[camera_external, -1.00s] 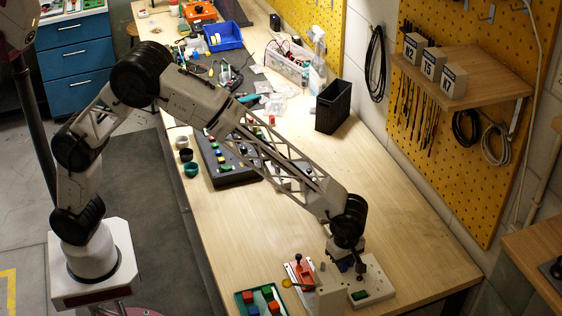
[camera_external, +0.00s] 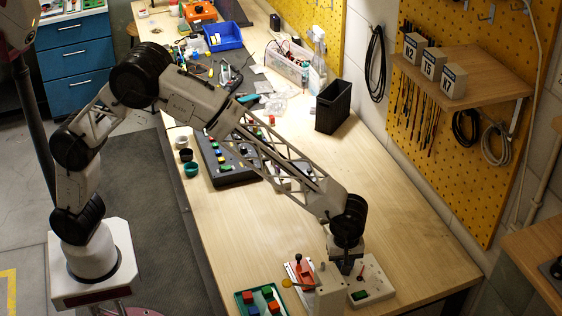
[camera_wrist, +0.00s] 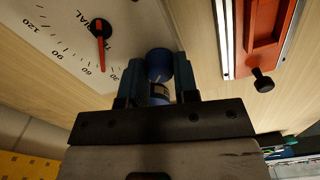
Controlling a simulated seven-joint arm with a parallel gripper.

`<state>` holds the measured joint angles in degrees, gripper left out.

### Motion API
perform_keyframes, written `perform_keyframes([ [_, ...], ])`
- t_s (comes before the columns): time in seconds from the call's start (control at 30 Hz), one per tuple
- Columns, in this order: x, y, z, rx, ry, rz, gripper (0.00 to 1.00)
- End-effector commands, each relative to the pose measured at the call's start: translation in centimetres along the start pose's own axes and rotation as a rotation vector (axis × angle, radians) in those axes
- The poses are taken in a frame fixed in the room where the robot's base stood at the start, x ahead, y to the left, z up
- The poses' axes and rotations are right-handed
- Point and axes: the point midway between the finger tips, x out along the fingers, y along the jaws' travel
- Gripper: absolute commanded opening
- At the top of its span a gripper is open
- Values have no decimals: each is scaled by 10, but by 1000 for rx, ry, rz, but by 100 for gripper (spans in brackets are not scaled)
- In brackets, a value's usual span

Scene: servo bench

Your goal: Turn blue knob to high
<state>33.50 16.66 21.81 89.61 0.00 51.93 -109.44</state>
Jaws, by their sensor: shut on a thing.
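The blue knob (camera_wrist: 158,66) sits between my gripper's two fingers in the wrist view, with a pale line on its top. My gripper (camera_wrist: 159,76) is shut on it from both sides. A small dark label lies beside the knob, too small to read. In the external view my gripper (camera_external: 344,268) is low over the left part of the white dial box (camera_external: 372,287), and the knob is hidden there. The wrist view shows the box's white face (camera_wrist: 72,30) with a numbered dial and a red pointer (camera_wrist: 101,32).
A red slider unit (camera_external: 298,274) with a black knob (camera_wrist: 263,80) stands just left of the box in the external view. A green tray (camera_external: 246,303) of coloured blocks is further left. A black bin (camera_external: 333,105) stands further back. The bench between is mostly clear.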

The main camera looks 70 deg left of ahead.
Motion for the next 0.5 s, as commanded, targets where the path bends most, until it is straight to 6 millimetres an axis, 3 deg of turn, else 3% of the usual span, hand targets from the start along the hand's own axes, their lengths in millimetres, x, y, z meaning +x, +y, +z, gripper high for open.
perform_keyframes([
  [0.27,-1,0,0,1,-1,1,4],
  [0.3,-1,0,0,1,-1,1,34],
  [0.43,-1,0,0,1,0,1,54],
  [0.5,-1,0,0,1,0,1,54],
])
